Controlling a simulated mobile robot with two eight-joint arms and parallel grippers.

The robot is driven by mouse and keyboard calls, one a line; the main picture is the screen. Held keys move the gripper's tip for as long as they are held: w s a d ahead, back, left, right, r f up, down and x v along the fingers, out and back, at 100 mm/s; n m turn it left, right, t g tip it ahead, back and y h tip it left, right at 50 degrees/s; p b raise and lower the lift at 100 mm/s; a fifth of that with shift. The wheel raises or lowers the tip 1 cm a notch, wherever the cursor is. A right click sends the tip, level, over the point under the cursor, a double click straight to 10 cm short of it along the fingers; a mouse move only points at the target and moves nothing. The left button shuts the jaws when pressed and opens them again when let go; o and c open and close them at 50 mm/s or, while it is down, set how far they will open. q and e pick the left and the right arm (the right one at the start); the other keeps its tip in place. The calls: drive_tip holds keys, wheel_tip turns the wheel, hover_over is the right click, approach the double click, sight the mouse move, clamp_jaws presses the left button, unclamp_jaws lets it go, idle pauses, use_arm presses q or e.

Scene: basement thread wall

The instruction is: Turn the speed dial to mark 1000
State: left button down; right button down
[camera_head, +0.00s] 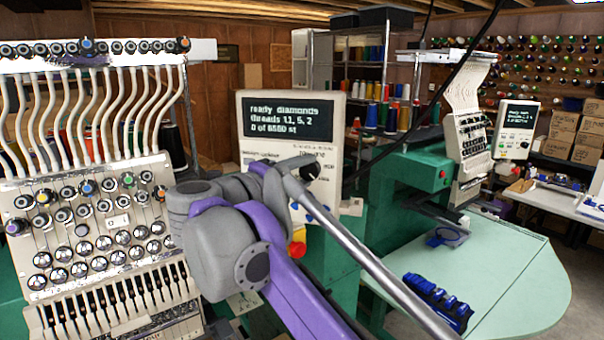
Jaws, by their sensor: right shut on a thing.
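The control panel (336,134) stands upright in the middle, cream coloured, with a dark screen (291,122) reading "ready diamonds" and a stitch count. My right gripper (304,168) is at the panel's lower part, below the screen, beside small printed marks. It is shut on what appears to be the speed dial. The dial is hidden behind the gripper and my grey and purple wrist, so its pointer cannot be read. Some print shows around it, too small to read surely. My left gripper is not in view.
A red and yellow button (297,244) sits below the panel, close to my arm. The embroidery head (95,230) with many needles and thread tubes stands left. A pale green table (515,275) with blue clamps (437,302) is at right, beside a second machine (470,140).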

idle(0.4)
drive_tip(key=shift+c, duration=1.8)
unclamp_jaws()
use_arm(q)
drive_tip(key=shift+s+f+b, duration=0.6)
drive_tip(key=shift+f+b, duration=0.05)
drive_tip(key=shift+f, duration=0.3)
use_arm(e)
drive_tip(key=v, duration=1)
drive_tip(key=shift+s+a, duration=0.3)
drive_tip(key=shift+d, duration=0.1)
